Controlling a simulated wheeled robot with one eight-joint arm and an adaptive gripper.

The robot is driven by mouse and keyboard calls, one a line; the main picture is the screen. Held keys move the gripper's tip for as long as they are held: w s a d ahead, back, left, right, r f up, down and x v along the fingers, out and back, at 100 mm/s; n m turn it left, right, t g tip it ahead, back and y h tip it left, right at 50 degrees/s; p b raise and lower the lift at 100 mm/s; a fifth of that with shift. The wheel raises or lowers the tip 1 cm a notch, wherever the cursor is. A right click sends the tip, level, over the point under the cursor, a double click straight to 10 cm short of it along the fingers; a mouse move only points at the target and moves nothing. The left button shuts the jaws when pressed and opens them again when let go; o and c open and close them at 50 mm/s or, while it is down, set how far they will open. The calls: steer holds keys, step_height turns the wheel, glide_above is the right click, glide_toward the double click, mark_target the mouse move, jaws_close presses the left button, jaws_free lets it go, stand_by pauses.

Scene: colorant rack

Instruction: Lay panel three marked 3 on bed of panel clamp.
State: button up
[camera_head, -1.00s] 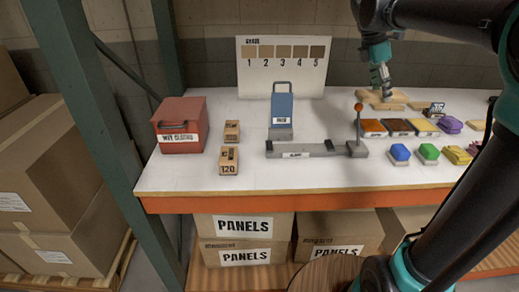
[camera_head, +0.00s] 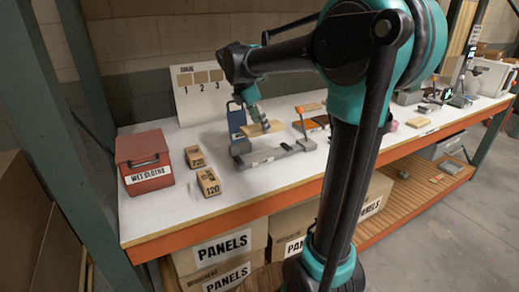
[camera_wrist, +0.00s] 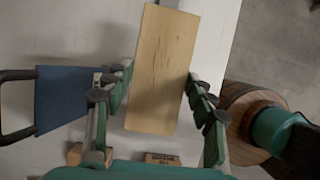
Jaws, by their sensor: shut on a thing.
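My gripper (camera_head: 258,117) is shut on a light wooden panel (camera_head: 276,127), holding it by its long edges. In the wrist view the panel (camera_wrist: 163,45) lies between the two fingers (camera_wrist: 158,90). No number shows on its visible face. The grey panel clamp (camera_head: 262,158) lies along the front of the bench, its orange-knobbed lever upright at the right end. The panel appears just above or behind the clamp's bed in the head view; I cannot tell whether they touch. The panel and arm hide part of the bed.
A red box (camera_head: 145,162) and two small blocks (camera_head: 208,182) are at the left. A numbered board (camera_head: 203,92) stands behind. My arm hides the bench middle.

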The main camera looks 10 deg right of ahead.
mark_target(252, 129)
step_height(252, 129, down, 10)
steer(key=shift+f, duration=0.1)
stand_by(0.4)
steer(key=o, duration=1.2)
steer(key=shift+f, duration=0.1)
steer(key=v, duration=1.2)
steer(key=shift+d, duration=0.1)
